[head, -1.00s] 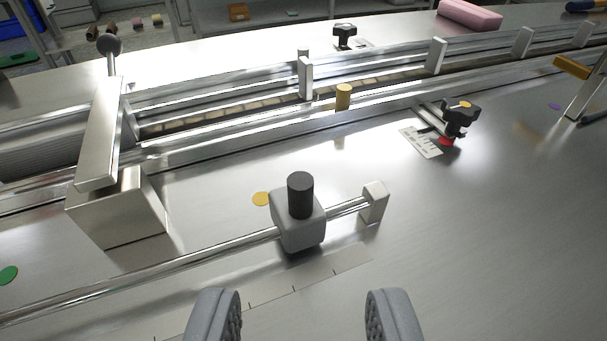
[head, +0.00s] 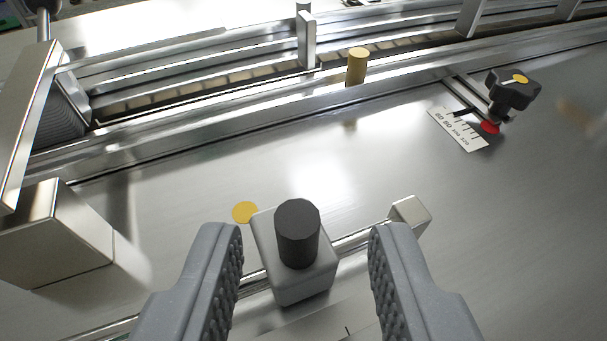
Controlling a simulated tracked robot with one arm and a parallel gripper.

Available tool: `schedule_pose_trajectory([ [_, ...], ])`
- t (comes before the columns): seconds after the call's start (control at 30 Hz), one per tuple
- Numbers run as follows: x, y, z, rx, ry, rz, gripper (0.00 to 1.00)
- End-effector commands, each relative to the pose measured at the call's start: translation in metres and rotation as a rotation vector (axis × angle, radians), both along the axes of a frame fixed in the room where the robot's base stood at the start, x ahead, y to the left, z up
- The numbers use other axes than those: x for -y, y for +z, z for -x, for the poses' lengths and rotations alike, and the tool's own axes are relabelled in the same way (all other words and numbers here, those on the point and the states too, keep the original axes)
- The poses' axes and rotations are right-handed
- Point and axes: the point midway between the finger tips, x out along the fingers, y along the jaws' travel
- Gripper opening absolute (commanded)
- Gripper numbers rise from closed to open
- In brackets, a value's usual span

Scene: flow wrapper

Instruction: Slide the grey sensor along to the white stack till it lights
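The grey sensor (head: 293,278) is a rounded grey block with a black cylindrical knob (head: 297,234) on top. It sits on a shiny round rail (head: 352,243), close to the rail's right end block (head: 410,214). My gripper (head: 304,235) is open, with one finger to the left and one to the right of the sensor and knob. A gap shows on each side, and neither finger visibly touches the sensor. No white stack is recognisable in this view, and no light shows on the sensor.
A flat yellow disc (head: 245,212) lies behind the sensor. A metal box (head: 55,235) stands at the left. Conveyor rails (head: 230,110) cross behind, with a yellow cylinder (head: 357,66) beside them. A black clamp knob (head: 513,90) and a scale plate (head: 458,130) are at the right.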

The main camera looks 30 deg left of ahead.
Motion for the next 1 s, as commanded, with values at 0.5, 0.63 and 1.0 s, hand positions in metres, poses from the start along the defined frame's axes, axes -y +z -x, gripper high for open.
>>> schedule_pose_trajectory([
  [0.5,-0.013,-0.010,-0.022,0.000,0.005,0.002,0.35],
  [0.63,-0.015,-0.013,-0.026,0.000,0.004,0.002,0.35],
  [1.0,-0.019,-0.016,-0.030,-0.002,0.003,0.000,0.35],
])
